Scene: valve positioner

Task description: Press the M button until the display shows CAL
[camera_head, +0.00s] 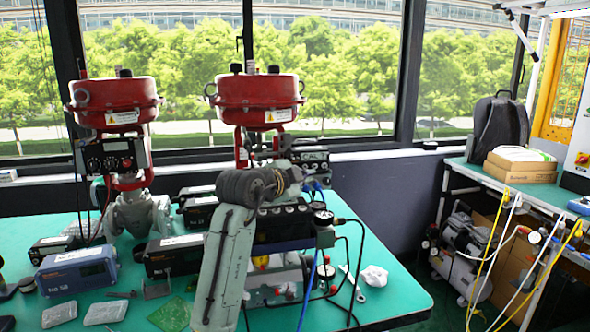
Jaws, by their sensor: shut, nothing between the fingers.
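The right-hand valve has a red actuator (257,98) and a dark positioner (318,173) fixed below it. The display (311,155) on the positioner shows light characters that seem to begin with CAL; they are too small to read surely. My gripper (288,166) is in front of the positioner's left part, at the end of my raised grey arm. It is shut and empty, mostly hidden by my own wrist. The M button cannot be made out, and whether my fingertips touch it cannot be told.
A second red valve (113,100) with a gauge-faced positioner (110,157) stands at left. Blue and black hoses hang right of my arm.

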